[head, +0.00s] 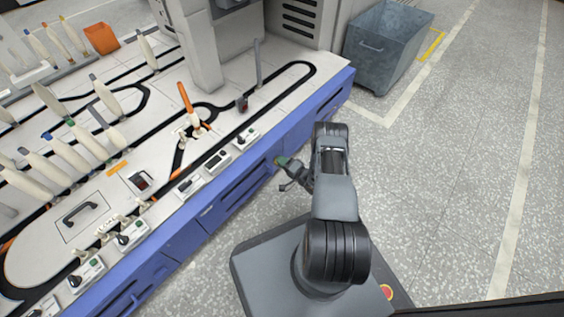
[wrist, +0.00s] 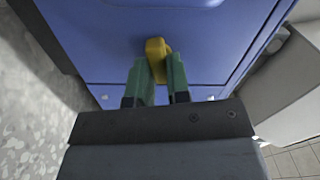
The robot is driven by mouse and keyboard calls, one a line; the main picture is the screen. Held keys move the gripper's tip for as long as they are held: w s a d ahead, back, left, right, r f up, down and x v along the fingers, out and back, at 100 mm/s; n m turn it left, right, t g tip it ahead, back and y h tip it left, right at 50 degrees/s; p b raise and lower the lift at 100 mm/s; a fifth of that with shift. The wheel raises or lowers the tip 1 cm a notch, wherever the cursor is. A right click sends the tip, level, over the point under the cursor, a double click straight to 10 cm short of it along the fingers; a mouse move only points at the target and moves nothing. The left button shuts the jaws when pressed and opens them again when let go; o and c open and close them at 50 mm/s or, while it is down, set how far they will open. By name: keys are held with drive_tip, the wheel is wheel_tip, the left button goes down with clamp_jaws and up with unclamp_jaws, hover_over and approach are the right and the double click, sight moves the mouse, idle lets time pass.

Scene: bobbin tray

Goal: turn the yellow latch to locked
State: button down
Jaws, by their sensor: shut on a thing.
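The yellow latch (wrist: 155,47) is on the blue panel in the wrist view, and its upper part shows above and between my fingertips. My gripper (wrist: 157,78) has green fingers, one on each side of the latch, and is shut on it. The lower part of the latch is hidden by the fingers. In the head view my gripper (head: 283,164) is at the blue front of the machine, and the latch cannot be made out there.
The blue machine front (head: 232,188) runs diagonally, with a white top (head: 120,185) carrying several bobbins and small switch boxes. A grey metal bin (head: 385,48) stands on the floor at the back right. The speckled floor (head: 445,180) on the right is clear.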

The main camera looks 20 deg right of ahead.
drive_tip(key=shift+m, duration=1.1)
drive_tip(key=c, duration=1.1)
unclamp_jaws()
